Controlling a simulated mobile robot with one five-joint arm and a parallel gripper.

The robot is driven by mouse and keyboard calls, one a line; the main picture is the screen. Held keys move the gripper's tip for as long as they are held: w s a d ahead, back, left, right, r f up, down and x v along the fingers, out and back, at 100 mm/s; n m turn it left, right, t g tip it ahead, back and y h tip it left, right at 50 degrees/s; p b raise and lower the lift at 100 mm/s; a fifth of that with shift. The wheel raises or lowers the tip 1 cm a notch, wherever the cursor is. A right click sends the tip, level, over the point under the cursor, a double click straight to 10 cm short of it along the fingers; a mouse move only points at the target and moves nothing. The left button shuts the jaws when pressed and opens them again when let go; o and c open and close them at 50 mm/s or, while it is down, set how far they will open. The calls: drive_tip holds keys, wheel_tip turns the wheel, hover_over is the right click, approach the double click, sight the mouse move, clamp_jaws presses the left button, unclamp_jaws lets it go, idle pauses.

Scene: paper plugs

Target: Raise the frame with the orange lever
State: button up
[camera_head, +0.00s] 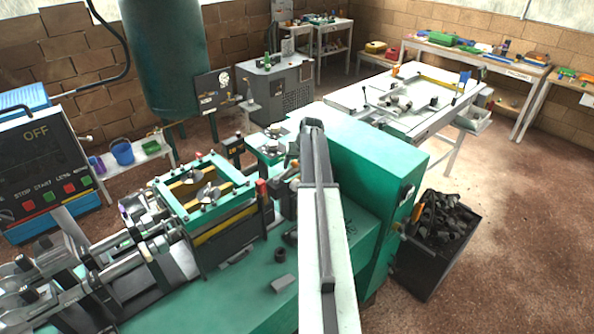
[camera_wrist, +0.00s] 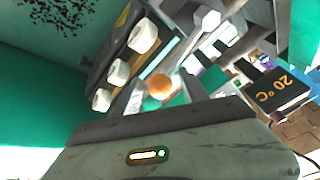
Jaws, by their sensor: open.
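The green frame (camera_head: 237,178) lies roughly level on the green machine, above a dark block with a yellow stripe. It carries small metal clamps. In the wrist view an orange round knob (camera_wrist: 160,86), which looks like the lever's end, shows between the fingers of my gripper (camera_wrist: 165,92). The fingers are apart, on either side of the knob; I cannot tell whether they touch it. The lever's shaft is hidden there. In the head view my arm covers part of the machine, and my gripper is not clearly visible.
A tall green machine housing (camera_head: 365,150) stands right of the frame. A black bin (camera_head: 420,268) stands on the floor.

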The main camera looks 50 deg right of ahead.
clamp_jaws()
drive_tip(key=shift+s, duration=0.1)
idle(1.2)
